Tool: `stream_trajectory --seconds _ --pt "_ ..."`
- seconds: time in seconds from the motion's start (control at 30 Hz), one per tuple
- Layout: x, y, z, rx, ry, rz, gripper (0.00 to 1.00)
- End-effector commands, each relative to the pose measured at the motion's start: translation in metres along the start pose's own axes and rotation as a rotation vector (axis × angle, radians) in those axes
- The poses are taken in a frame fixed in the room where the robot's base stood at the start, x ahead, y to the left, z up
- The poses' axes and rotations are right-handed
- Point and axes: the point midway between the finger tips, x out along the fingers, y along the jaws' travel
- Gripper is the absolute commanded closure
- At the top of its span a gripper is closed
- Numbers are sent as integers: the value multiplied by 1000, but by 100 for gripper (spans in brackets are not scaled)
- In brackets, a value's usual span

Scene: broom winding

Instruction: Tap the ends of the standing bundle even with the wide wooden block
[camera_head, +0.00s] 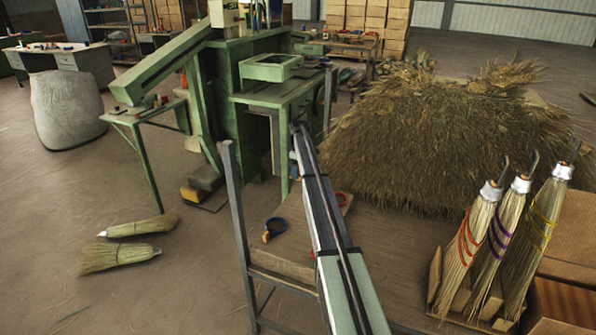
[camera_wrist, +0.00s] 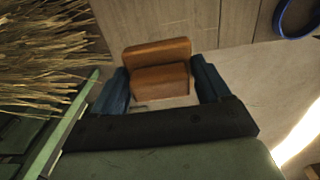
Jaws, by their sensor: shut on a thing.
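In the wrist view, my gripper (camera_wrist: 157,85) has two blue fingers shut on an orange-brown wooden block (camera_wrist: 155,53). The block spans the space between the fingers, above a pale floor or board. In the head view the gripper and block cannot be made out clearly. Three straw bundles stand slightly tilted at the right in the head view, with metal-coloured caps and hooks at the top: one with red bands (camera_head: 468,242), one with purple bands (camera_head: 500,236), one with yellow bands (camera_head: 537,235). The block is not seen touching any of them.
A large straw heap (camera_head: 430,140) lies behind the bundles. Cardboard boxes (camera_head: 572,236) stand beside them. A green machine (camera_head: 245,75) is at the back. Two loose brooms (camera_head: 118,257) lie on the floor at left. A blue ring (camera_wrist: 297,15) lies at the wrist view's upper right.

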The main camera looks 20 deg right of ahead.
Motion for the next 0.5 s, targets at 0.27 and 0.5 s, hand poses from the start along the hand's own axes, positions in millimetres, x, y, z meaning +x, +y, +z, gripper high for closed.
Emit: stream_trajectory --seconds 0.27,0.5 --pt "-61 11 32 31 1 3 48" --pt "-137 -24 82 58 2 3 48"
